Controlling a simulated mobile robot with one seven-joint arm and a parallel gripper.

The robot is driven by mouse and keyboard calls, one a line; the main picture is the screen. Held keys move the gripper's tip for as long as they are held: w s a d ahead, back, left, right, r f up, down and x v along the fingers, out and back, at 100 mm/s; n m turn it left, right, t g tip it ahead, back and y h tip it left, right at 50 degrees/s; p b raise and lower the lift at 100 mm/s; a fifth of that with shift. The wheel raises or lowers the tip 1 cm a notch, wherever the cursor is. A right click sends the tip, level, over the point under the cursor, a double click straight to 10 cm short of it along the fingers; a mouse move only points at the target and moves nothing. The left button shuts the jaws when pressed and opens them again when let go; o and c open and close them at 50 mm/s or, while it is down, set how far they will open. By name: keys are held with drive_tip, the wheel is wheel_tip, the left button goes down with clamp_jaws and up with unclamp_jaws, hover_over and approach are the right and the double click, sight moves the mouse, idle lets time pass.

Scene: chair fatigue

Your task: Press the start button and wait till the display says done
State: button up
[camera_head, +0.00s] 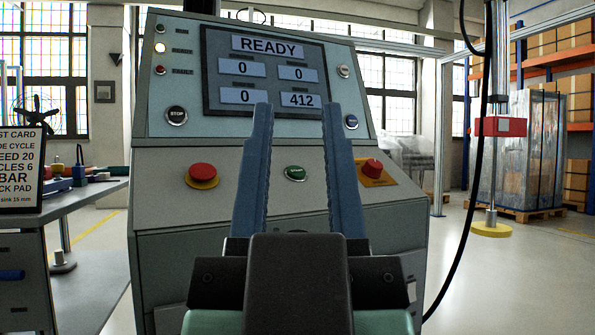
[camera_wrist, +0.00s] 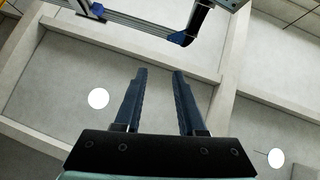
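A grey control console stands ahead in the head view. Its display (camera_head: 269,72) reads READY, with 0, 0, 0 and 412 in the boxes below. A green button (camera_head: 295,173), which looks like the start button, is on the sloped panel between a red mushroom button on yellow (camera_head: 202,175) and a red knob on an orange plate (camera_head: 373,170). A black STOP button (camera_head: 176,115) is at the display's lower left. My gripper (camera_head: 297,110) is open and empty in front of the console. In the wrist view my gripper (camera_wrist: 159,72) points at the ceiling.
A bench (camera_head: 75,200) with a test card sign (camera_head: 22,169) and tools stands at the left. A wrapped pallet and shelves are behind. The floor at the right is open.

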clamp_jaws()
idle(1.3)
